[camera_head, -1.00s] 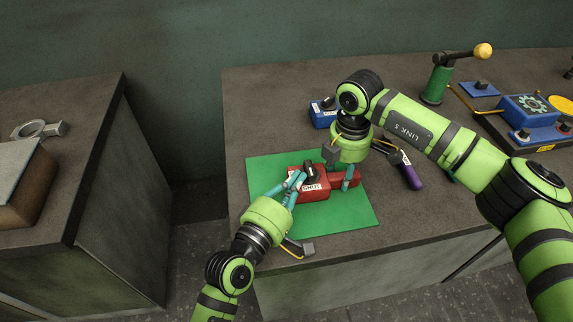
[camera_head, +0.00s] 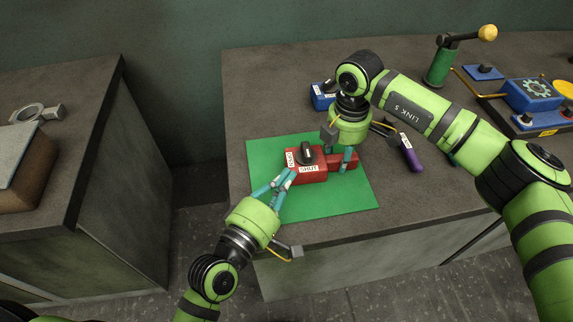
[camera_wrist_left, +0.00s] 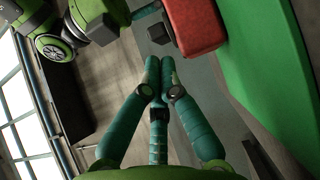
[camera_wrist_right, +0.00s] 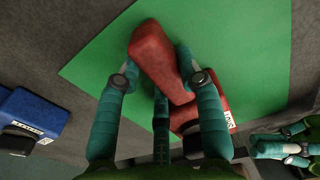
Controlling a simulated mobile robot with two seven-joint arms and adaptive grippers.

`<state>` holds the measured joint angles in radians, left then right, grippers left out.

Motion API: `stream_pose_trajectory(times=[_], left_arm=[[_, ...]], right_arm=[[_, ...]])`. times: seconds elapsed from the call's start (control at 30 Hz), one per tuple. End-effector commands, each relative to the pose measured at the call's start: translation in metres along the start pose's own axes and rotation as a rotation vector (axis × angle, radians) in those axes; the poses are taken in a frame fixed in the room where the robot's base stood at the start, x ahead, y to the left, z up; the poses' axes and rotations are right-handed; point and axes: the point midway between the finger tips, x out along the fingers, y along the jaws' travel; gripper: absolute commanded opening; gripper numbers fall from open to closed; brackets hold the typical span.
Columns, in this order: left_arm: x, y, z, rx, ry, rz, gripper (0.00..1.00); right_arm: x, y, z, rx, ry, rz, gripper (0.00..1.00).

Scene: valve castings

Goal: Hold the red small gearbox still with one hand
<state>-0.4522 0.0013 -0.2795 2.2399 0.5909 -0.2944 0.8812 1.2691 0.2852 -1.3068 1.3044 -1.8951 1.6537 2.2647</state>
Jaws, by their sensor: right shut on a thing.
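The red small gearbox (camera_head: 313,178) lies on the green mat (camera_head: 340,204), with a black knob (camera_head: 306,153) on top and white labels, one reading SHUT. My right gripper (camera_head: 342,160) is shut on its narrower end, and the right wrist view shows the fingers on both sides of that red part (camera_wrist_right: 158,58). My left gripper (camera_head: 288,174) is just left of the gearbox's front. In the left wrist view its fingertips (camera_wrist_left: 160,64) are together with nothing between them, apart from the red body (camera_wrist_left: 195,22).
A blue box (camera_head: 322,98) stands behind the mat. A purple-handled thing (camera_head: 411,156) lies right of it. A green post with a yellow-knobbed lever (camera_head: 440,68) and a blue gear-marked unit (camera_head: 532,94) stand at the back right. The bench front edge is close to the mat.

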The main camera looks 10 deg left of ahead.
Motion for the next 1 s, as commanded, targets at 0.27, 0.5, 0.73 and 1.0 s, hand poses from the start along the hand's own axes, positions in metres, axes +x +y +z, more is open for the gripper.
stream_pose_trajectory(times=[0.27,0.5,0.73,1.0], left_arm=[[-0.026,0.001,0.043,0.001,0.002,0.0,0.0],[-0.032,0.002,0.053,0.004,0.004,0.003,0.0],[-0.032,0.002,0.053,0.004,0.004,0.003,0.0],[-0.032,0.002,0.053,0.004,0.003,0.003,0.0]], right_arm=[[0.0,0.0,0.002,0.002,-0.001,-0.001,0.0],[0.0,0.0,0.003,0.003,-0.004,-0.002,0.0],[-0.001,0.0,0.004,0.004,-0.005,-0.001,0.45],[0.0,0.0,0.002,0.002,-0.003,-0.001,0.65]])
